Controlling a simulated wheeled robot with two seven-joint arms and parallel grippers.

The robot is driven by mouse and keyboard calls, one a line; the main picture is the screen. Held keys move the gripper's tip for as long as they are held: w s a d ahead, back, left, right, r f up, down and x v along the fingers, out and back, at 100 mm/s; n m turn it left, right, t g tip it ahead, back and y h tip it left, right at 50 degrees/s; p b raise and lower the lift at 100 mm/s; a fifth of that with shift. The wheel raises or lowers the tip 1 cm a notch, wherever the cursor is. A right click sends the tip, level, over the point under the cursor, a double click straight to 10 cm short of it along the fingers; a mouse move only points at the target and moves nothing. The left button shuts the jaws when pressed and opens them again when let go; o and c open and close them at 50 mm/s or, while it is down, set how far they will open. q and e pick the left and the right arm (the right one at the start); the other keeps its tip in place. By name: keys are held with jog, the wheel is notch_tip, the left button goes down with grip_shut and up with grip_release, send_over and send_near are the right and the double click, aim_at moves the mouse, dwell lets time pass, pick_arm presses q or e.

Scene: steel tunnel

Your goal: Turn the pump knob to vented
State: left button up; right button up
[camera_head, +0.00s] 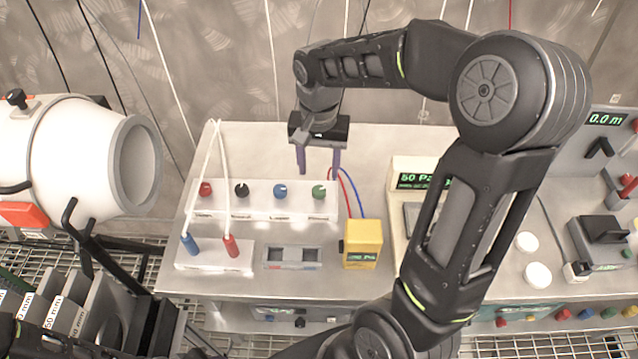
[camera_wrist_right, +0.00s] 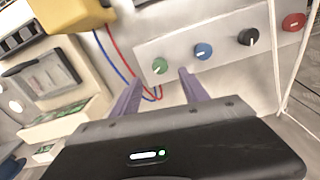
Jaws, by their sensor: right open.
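A white panel strip (camera_head: 262,211) on the steel bench carries a row of knobs: red (camera_head: 205,189), black (camera_head: 242,190), blue (camera_head: 280,190) and green (camera_head: 319,192). Their labels are too small to read, so I cannot tell which is the pump knob. My right gripper (camera_head: 318,166) is open and empty, pointing down above the green knob. In the right wrist view, the green knob (camera_wrist_right: 159,66) shows between the two purple fingers (camera_wrist_right: 158,78), beyond their tips and apart from them. The blue knob (camera_wrist_right: 203,51) lies to its right. My left gripper is not in view.
A yellow box (camera_head: 362,244) with red and blue wires stands right of the panel. White cables run to blue and red plugs (camera_head: 231,246) at the left. A display reading 50 Pa (camera_head: 420,181) is partly behind my right arm.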

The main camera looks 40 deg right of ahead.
aim_at(319, 190)
notch_tip(319, 190, down, 8)
jog(key=shift+r+p, duration=0.25)
jog(key=shift+p, duration=0.1)
jog(key=shift+c, duration=0.3)
grip_shut()
